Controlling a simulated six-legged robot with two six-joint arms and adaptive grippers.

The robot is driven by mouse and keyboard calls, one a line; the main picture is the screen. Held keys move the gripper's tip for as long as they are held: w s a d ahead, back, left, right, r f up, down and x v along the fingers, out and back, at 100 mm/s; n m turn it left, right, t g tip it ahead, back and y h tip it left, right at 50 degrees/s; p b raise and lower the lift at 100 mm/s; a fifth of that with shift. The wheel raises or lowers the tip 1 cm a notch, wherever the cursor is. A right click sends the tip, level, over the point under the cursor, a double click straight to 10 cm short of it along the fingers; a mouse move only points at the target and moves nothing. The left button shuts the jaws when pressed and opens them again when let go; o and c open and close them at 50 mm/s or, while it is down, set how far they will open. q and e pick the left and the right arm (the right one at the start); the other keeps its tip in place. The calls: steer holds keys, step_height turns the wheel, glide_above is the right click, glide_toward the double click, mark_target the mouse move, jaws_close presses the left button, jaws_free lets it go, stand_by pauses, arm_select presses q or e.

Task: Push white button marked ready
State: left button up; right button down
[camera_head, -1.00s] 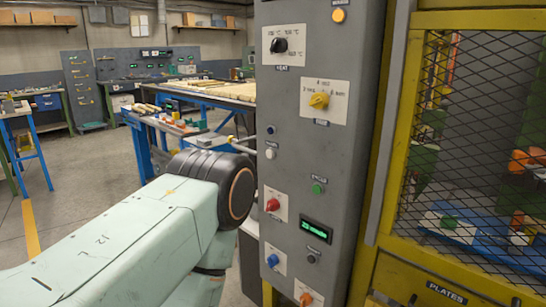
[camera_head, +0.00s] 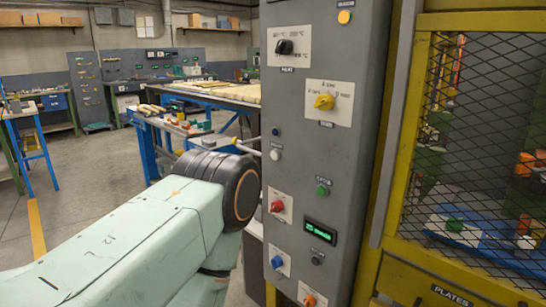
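The white button (camera_head: 275,154) is a small round cap on the left half of the grey control panel (camera_head: 345,170), with a small label below it that is too small to read surely. A small dark blue button (camera_head: 276,131) sits just above it. My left arm comes in from the left, and its large dark joint is beside the panel's left edge, below and left of the white button. My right gripper is not in view. Nothing covers the white button.
The panel also bears a red knob (camera_head: 277,206), a green button (camera_head: 321,190) and a yellow selector (camera_head: 324,102). A yellow mesh cage (camera_head: 470,150) stands right.

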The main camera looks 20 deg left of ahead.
arm_select(q)
jaws_close()
stand_by(1.1)
